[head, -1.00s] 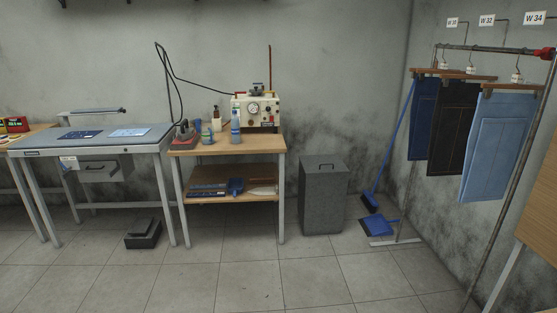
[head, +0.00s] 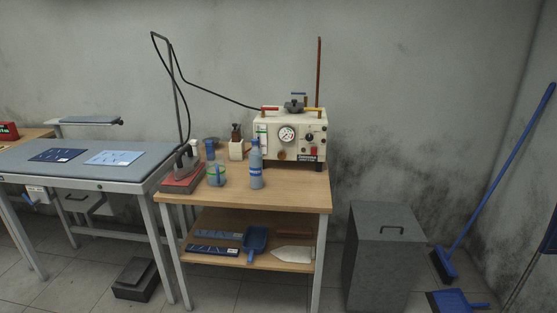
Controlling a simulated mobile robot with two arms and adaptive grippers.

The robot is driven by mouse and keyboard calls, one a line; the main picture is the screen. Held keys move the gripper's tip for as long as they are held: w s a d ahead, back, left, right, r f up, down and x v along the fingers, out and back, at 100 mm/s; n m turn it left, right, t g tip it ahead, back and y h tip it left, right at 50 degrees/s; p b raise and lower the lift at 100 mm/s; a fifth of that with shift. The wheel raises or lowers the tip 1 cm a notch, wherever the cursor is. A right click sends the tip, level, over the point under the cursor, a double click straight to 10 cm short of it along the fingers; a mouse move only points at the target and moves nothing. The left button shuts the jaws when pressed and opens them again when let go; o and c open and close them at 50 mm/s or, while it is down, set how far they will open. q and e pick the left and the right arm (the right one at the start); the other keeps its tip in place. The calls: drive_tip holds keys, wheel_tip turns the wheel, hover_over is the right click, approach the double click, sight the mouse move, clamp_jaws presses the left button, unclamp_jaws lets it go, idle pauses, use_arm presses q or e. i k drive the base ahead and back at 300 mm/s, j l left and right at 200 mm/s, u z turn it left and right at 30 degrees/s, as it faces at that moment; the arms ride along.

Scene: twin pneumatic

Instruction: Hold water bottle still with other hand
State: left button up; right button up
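The water bottle (head: 256,166) stands upright on the top of the wooden table (head: 290,199), in front of the steam generator. It is pale blue and clear, with a blue label band. A cup (head: 217,175) with a greenish band stands just to its left, apart from it. Neither of my grippers shows in the head view, and nothing touches the bottle.
The steam generator (head: 290,148) with its gauge is behind the bottle. An iron (head: 186,162) rests on a red pad at the table's left end. An ironing table (head: 90,174) adjoins on the left, a grey bin (head: 382,262) stands at right. Tabletop right of the bottle is clear.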

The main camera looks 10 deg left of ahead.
sight(255, 155)
drive_tip(key=i+u, duration=0.25)
drive_tip(key=i, duration=0.2)
drive_tip(key=i+l+u, duration=0.25)
drive_tip(key=i, duration=0.2)
drive_tip(key=i+l+u, duration=0.25)
drive_tip(key=i, duration=0.15)
